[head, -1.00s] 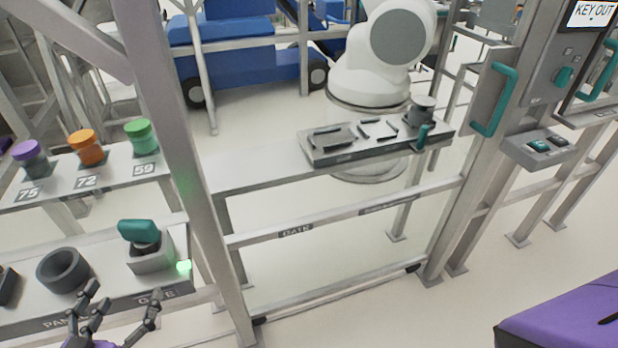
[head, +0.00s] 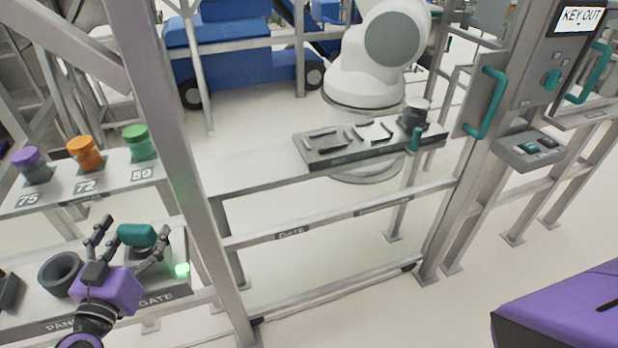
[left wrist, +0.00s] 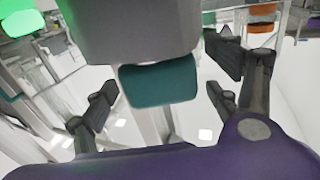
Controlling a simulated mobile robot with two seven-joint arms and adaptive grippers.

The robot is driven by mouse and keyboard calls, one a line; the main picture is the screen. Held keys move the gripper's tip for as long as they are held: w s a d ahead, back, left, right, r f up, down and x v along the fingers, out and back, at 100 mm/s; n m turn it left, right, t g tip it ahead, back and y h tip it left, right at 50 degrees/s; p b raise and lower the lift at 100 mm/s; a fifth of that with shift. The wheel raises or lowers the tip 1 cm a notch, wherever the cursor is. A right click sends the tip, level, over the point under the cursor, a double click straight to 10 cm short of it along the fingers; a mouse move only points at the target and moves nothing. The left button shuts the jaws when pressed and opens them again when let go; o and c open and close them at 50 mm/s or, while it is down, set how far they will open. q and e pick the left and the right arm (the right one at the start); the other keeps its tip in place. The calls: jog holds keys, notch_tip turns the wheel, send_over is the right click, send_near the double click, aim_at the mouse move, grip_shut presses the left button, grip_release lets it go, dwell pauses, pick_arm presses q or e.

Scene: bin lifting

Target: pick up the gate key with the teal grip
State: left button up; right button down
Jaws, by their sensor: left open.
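The gate key's teal grip (head: 137,235) stands upright in its grey holder on the lower shelf, above the GATE label. It also shows in the left wrist view (left wrist: 160,82), between the fingers, with a grey block beyond it. My left gripper (head: 126,240) is open, its fingers on either side of the teal grip; I cannot tell whether they touch it. Its purple body (head: 108,290) hides part of the holder. The right gripper is not in view.
A dark ring-shaped cup (head: 58,272) stands left of the gripper. A green light (head: 182,270) glows beside the holder. Purple, orange and green-capped jars stand on the shelf (head: 110,178) behind. A slanting grey post (head: 178,180) rises close on the right.

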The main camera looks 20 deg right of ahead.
aim_at(132, 226)
pick_arm(q)
jog(key=shift+c, duration=0.2)
jog(key=shift+c, duration=1.4)
jog(key=c, duration=1.2)
jog(key=shift+r, duration=0.55)
jog(key=shift+c, duration=0.2)
notch_tip(132, 226, up, 3)
jog(key=shift+f+p, duration=0.1)
jog(key=shift+p, duration=0.55)
jog(key=s+d+r, duration=0.3)
jog(key=s+r, duration=0.6)
jog(key=s, duration=0.4)
jog(key=shift+s, duration=0.35)
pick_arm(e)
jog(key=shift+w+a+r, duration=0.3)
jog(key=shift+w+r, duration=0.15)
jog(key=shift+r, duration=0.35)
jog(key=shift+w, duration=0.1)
